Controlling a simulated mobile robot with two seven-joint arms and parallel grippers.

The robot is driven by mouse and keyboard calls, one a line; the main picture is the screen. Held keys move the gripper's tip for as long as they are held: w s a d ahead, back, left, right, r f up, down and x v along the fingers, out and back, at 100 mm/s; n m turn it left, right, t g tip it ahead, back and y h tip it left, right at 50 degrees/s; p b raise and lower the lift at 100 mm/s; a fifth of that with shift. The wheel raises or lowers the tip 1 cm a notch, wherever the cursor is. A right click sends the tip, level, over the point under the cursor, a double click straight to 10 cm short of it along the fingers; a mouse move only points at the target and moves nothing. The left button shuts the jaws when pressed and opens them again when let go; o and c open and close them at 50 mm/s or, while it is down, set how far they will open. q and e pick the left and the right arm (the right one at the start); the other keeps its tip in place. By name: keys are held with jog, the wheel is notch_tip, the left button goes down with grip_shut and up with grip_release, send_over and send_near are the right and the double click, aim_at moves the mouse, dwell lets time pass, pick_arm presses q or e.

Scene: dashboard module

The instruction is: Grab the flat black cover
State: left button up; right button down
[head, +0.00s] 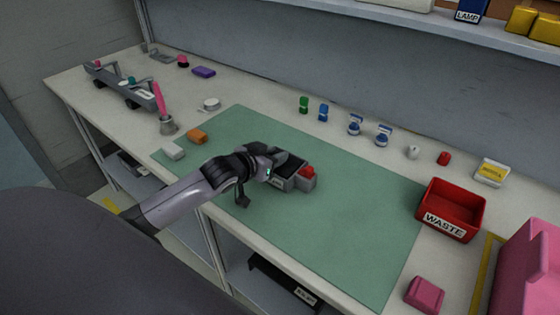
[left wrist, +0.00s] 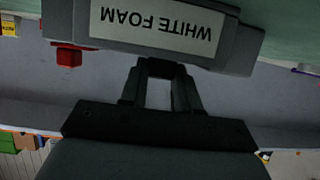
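A grey box (head: 303,184) with a red block (head: 307,172) on its right end sits on the green mat. The left wrist view shows a grey box (left wrist: 235,45) close up, with an upside-down WHITE FOAM label. My left gripper (head: 274,178) is at the box's near left side, partly hidden by its own wrist. In the left wrist view, the fingers of my left gripper (left wrist: 160,72) point at the box; dark parts merge at the tips, so I cannot tell whether they grip anything. A dark flat surface (head: 290,162) shows behind the gripper; I cannot tell if it is the cover.
The green mat (head: 350,235) is mostly clear. A red WASTE bin (head: 452,212) stands on its right edge. Small coloured parts line the back. A dark labelled piece (head: 270,277) lies on the lower shelf.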

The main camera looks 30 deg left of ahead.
pick_arm(q)
jog(key=shift+c, duration=0.7)
